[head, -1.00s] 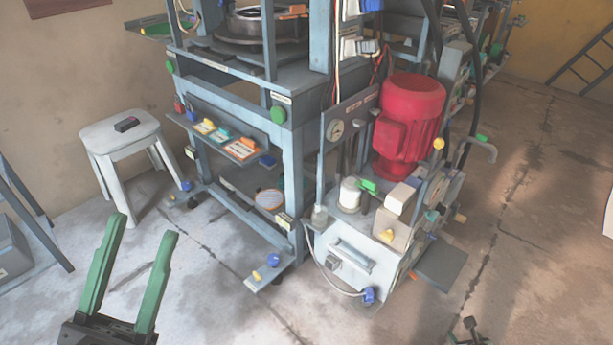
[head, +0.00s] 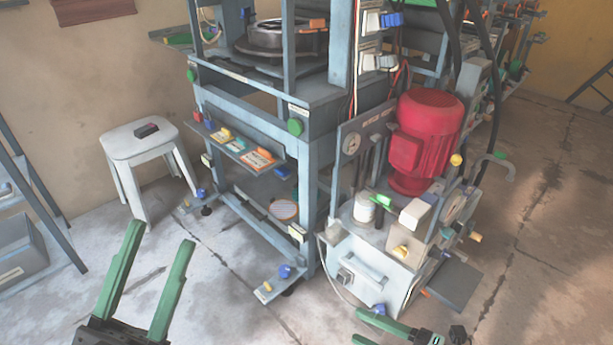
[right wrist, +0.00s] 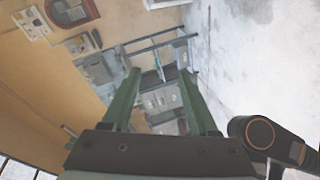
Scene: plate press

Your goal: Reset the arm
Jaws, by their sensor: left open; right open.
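My left gripper (head: 156,268) is at the lower left of the head view, with its two green fingers spread apart and nothing between them. My right gripper (head: 372,326) shows only partly at the bottom edge of the head view, in front of the press's pump unit. In the right wrist view the right gripper (right wrist: 158,92) has its two green fingers wide apart and empty. Through them I see a wall and grey shelving, well away from the fingertips.
The blue-grey plate press (head: 312,160) stands in the middle, with a red motor (head: 425,135) on its right unit. A white stool (head: 140,145) with a small dark object stands at left. A grey rack (head: 22,245) is at the far left. Floor (head: 215,285) is clear in front.

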